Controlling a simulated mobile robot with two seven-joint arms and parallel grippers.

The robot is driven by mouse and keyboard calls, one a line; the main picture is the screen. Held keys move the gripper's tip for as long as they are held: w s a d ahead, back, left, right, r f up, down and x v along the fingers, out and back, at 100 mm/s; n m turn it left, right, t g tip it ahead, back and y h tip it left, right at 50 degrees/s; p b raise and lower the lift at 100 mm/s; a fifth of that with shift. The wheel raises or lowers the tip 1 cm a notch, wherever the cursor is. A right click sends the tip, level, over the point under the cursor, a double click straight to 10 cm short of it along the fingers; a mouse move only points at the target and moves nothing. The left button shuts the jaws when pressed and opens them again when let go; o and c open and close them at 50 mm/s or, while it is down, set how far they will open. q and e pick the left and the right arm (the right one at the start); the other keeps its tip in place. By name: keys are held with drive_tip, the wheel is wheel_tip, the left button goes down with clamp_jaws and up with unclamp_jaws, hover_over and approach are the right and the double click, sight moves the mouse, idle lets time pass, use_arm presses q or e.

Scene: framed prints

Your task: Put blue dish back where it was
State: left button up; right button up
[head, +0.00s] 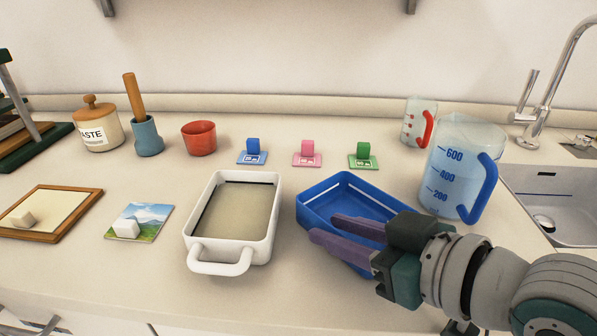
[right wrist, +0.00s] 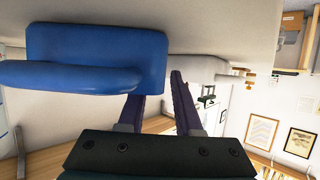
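The blue dish (head: 350,200) is a rectangular baking dish standing on the counter, right of the white dish (head: 232,215). My right gripper (head: 322,229) reaches in from the right, its two purple fingers apart across the front part of the blue dish and hiding some of it. The right wrist view shows the blue dish (right wrist: 95,50) and its handle beside the fingers, with the handle covering one fingertip. The gap between the fingers (right wrist: 156,88) looks empty; whether a finger touches the dish I cannot tell. My left gripper is not in view.
A measuring jug (head: 455,165) stands close right of the blue dish, before the sink (head: 565,210). Blue, pink and green tags (head: 307,158) line up behind. A red cup (head: 199,138), jar (head: 98,130), landscape print (head: 150,212) and wooden frame (head: 75,222) are left.

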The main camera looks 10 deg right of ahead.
drive_tip(key=shift+r, duration=0.2)
drive_tip(key=shift+s+d+r+p, duration=0.15)
drive_tip(key=shift+s+p, duration=0.15)
drive_tip(key=shift+s, duration=0.05)
drive_tip(key=p+v, duration=0.2)
drive_tip(key=v, duration=0.9)
drive_tip(key=shift+p, duration=0.35)
drive_tip(key=s+d+f+m+g+h, duration=0.2)
drive_tip(key=s+g+h, duration=0.4)
drive_tip(key=s, duration=0.5)
drive_tip(key=shift+s+m+g, duration=0.3)
drive_tip(key=shift+m+g, duration=0.6)
drive_tip(key=shift+g, duration=0.2)
